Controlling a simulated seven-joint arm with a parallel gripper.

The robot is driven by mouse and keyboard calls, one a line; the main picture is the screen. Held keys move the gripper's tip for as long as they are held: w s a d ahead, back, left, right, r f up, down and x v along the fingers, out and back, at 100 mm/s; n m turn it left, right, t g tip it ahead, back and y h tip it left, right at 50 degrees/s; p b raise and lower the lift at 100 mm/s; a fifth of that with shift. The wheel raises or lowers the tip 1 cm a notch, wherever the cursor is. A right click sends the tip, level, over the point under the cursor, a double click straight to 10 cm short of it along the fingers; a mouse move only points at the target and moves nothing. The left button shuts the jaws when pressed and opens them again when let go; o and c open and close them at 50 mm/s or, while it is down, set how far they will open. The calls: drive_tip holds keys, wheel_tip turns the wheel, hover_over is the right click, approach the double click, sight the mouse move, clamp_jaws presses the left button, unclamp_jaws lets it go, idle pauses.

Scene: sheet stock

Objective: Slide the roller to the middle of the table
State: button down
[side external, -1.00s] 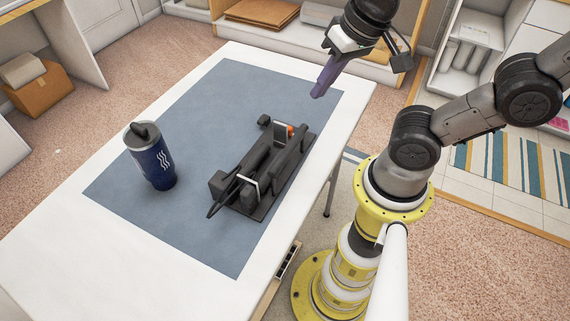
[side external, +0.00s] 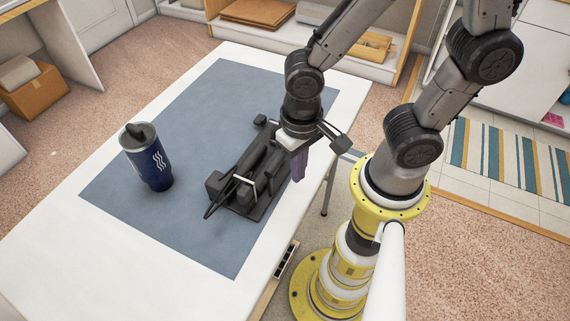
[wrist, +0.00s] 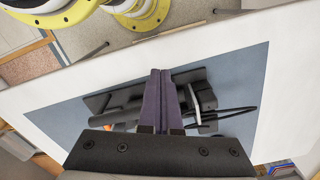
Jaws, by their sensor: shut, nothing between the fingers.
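The roller (side external: 243,180) is a long dark device on a flat base, lying near the right edge of the blue-grey mat (side external: 190,225). A pale band and a dark cable loop show at its near end. My gripper (side external: 298,178), with purple fingers, points down at the roller's right side, toward the table's edge. Its fingers are together and empty. In the wrist view the gripper (wrist: 162,72) covers the middle of the roller (wrist: 115,115). Whether the fingertips touch it I cannot tell.
A dark blue tumbler (side external: 147,157) with a black lid stands upright on the mat, left of the roller. The mat between them is clear. The white table (side external: 90,245) has bare margins around the mat. Shelves and boxes stand beyond the table.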

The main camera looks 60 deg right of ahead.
drive_tip(key=f, duration=0.3)
drive_tip(key=shift+w+d, duration=0.1)
drive_tip(key=shift+w, duration=0.1)
drive_tip(key=shift+w+d+r, duration=0.1)
drive_tip(key=shift+w+d, duration=0.25)
drive_tip(key=shift+w, duration=0.5)
drive_tip(key=shift+w+d+r, duration=0.1)
drive_tip(key=shift+w+d, duration=0.2)
drive_tip(key=shift+w, duration=0.5)
drive_tip(key=w+d, duration=0.3)
drive_tip(key=w, duration=0.5)
drive_tip(key=w+d, duration=0.3)
drive_tip(key=w, duration=0.5)
